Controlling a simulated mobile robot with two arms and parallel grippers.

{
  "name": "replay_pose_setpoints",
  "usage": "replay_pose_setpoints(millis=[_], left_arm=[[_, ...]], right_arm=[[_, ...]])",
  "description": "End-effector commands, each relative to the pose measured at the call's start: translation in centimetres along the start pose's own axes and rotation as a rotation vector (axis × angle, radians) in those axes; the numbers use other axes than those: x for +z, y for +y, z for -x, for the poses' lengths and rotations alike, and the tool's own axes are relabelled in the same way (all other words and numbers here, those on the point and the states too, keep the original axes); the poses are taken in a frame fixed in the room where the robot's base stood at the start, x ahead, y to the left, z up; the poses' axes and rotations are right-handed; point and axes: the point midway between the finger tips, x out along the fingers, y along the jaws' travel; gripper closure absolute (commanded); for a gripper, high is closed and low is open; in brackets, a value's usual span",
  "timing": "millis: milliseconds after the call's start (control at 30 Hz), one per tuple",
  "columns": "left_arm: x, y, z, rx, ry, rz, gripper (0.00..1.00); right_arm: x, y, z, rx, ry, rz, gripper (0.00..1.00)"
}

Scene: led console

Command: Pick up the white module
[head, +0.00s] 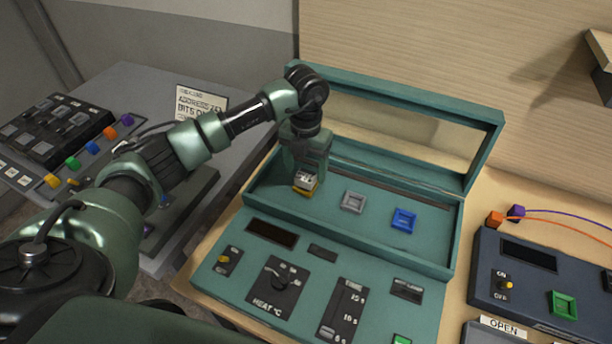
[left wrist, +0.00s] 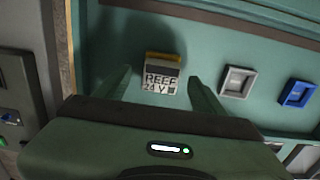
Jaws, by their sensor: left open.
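The white module (head: 305,180) sits on a yellow base at the left of the teal console's recessed panel, partly covered by my gripper. In the left wrist view the module (left wrist: 161,82) shows a white face with the dark letters "REEF 24 V" and a yellow strip along its far edge. My left gripper (head: 307,168) is directly above it, pointing down. In the left wrist view its two fingers (left wrist: 160,90) are spread, one on each side of the module, with gaps between. I cannot tell how far down the fingertips reach. My right gripper is not in view.
A grey square socket (head: 353,201) and a blue one (head: 404,219) lie to the right in the same recess. The console's raised lid (head: 480,118) stands behind. A dark blue box (head: 490,262) with wires is at the right. A grey panel with coloured plugs is at the left.

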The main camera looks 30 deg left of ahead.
Motion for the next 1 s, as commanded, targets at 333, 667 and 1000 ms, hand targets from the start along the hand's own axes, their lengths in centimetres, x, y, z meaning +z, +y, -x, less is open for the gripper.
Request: replay_pose_setpoints(millis=[333,667,1000], left_arm=[[-0.1,-0.1,-2.8,-0.001,-0.001,-0.001,0.31],[-0.1,-0.1,-2.7,-0.002,-0.001,-0.001,0.87],[-0.1,-0.1,-2.5,-0.003,-0.002,-0.001,0.98]], right_arm=[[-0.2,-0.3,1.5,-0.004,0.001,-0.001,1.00],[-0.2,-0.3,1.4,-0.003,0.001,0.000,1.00],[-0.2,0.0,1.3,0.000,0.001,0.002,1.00]])
